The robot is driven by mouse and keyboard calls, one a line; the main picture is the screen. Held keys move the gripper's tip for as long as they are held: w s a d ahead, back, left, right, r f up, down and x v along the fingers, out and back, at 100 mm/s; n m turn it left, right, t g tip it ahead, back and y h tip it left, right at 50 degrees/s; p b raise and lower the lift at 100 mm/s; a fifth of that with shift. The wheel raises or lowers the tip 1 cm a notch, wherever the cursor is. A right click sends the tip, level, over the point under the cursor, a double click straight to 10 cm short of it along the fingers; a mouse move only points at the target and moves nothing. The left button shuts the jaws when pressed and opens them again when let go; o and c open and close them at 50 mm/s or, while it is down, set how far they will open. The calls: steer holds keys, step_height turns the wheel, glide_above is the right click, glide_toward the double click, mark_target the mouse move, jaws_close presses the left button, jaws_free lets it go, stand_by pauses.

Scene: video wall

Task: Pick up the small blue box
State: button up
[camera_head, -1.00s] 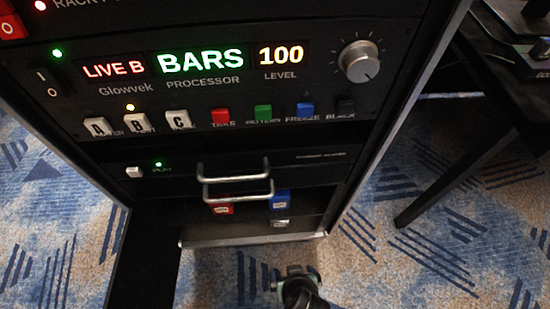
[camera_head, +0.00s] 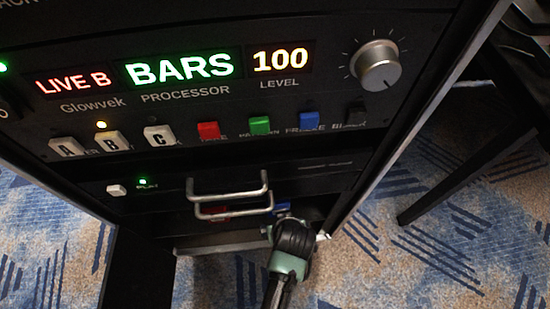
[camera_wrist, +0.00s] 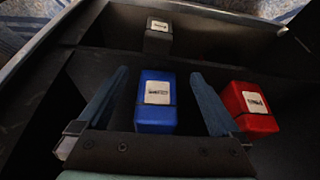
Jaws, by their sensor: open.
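The small blue box (camera_wrist: 156,115) with a white label stands on the dark shelf in the wrist view. It is between the two open fingers of my gripper (camera_wrist: 157,95), with a narrow gap on each side. In the head view only a bit of the blue box (camera_head: 283,207) shows below the drawer handles, beside my arm. My gripper's fingers are hidden there behind my wrist.
A red box (camera_wrist: 248,107) stands just right of my right finger, close to it. A dark grey box (camera_wrist: 158,37) with a label stands farther off behind a low divider. Metal handles (camera_head: 232,209) stick out above the shelf in the head view.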

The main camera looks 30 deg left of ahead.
steer(key=w+a, duration=0.1)
steer(key=w+a+b, duration=0.1)
steer(key=shift+w+f, duration=0.15)
steer(key=shift+w, duration=0.15)
steer(key=shift+b+x, duration=0.85)
steer(key=shift+x, duration=0.6)
steer(key=shift+w+a, duration=0.1)
jaws_close()
